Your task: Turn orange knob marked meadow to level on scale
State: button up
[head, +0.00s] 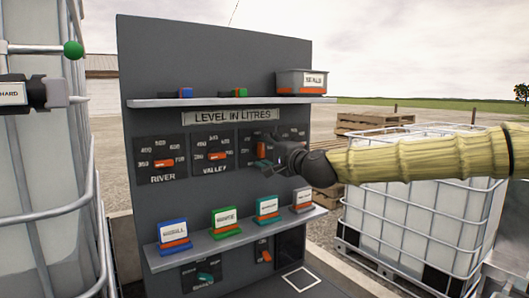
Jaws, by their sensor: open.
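The grey panel (215,60) has a row of dark scale plates with orange knobs. The knob marked RIVER (165,162) and the knob marked VALLEY (217,156) both lie roughly level. A third orange knob (262,149) stands more upright, directly left of my gripper (272,152). Its name is hidden or too small to read, and I cannot make out the word meadow anywhere. My gripper is open, reaching in from the right; I cannot tell whether it touches the third knob. My arm and gripper partly cover the fourth plate (293,132).
An upper shelf (220,101) holds a grey bin (302,82) and small blocks. A lower shelf (235,236) holds several coloured label stands. Below are a teal knob (205,277) and another orange knob (266,256). Caged white tanks (415,215) stand either side.

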jog(key=v, duration=1.2)
